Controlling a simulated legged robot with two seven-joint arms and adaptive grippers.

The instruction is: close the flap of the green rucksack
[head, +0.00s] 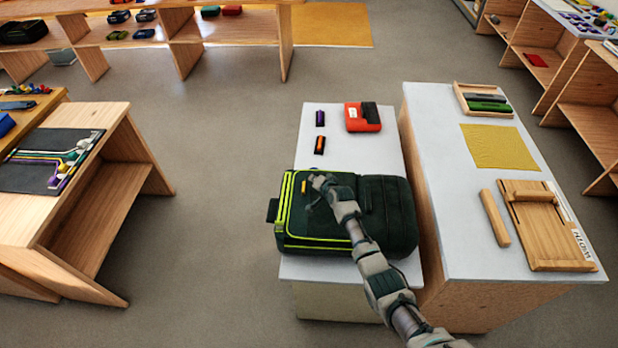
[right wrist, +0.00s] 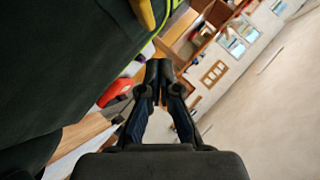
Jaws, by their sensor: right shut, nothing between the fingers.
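The green rucksack (head: 338,240) lies on the white table, dark green with bright yellow-green piping. Its left part has the piping and a small yellow tab (head: 304,186); its right part is a plain dark panel (head: 388,212). I cannot tell for sure whether the flap is open or shut. My right gripper (head: 322,183) is over the rucksack's left part, close to the yellow tab, shut and empty. In the right wrist view its fingers (right wrist: 159,75) meet, with the dark rucksack fabric (right wrist: 60,60) beside them. My left gripper is not in view.
A red and black box (head: 361,117) and two small cylinders (head: 320,118) stand behind the rucksack on the table (head: 312,160). A counter to the right holds a wooden board (head: 545,240), a wooden bar (head: 495,218) and a yellow cloth (head: 499,147). The floor to the left is clear.

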